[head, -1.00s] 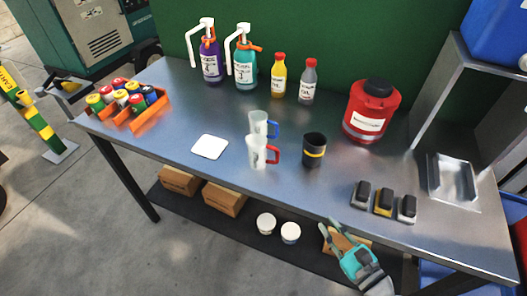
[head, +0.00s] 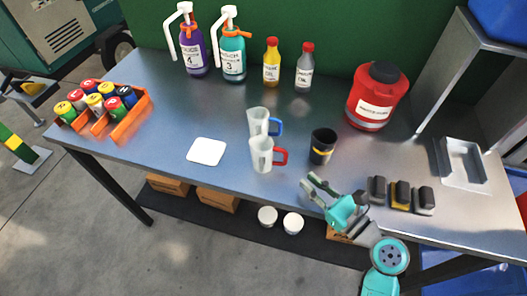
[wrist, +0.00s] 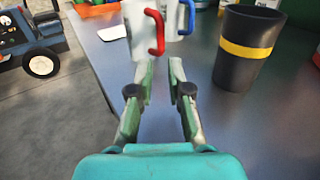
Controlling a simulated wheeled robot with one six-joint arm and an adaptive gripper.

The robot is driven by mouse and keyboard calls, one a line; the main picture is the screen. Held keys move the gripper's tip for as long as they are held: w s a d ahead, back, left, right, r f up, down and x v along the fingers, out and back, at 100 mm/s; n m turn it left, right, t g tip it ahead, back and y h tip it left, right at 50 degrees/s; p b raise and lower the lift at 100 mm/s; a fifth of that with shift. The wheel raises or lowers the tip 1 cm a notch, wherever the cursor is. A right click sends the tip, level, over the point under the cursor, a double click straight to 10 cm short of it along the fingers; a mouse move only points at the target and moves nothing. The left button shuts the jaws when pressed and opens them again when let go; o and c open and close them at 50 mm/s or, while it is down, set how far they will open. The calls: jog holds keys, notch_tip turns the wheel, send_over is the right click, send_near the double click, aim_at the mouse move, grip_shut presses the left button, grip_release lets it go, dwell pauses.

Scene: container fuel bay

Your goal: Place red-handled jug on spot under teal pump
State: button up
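The red-handled jug (head: 262,155) is a pale, clear jug standing upright on the bench, just in front of the blue-handled jug (head: 259,121). Its red handle faces right. The teal pump bottle (head: 232,56) with a white spout stands at the back left, beside a purple one. A white square pad (head: 207,151) lies left of the jugs. My gripper (head: 313,188) is open and empty near the front edge, to the right of and in front of the jug. In the wrist view, the red handle (wrist: 155,32) is ahead of the fingers (wrist: 161,70), which do not hold it.
A black cup with a yellow band (head: 322,147) stands right of the jug, close to my gripper. A red canister (head: 376,97), yellow bottle (head: 271,63), grey bottle (head: 304,68) and orange can tray (head: 128,128) are also there. The bench (head: 180,110) is clear at middle left.

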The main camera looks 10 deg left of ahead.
aim_at(285, 163)
jog(key=x, duration=1)
jog(key=shift+d, duration=0.1)
grip_shut()
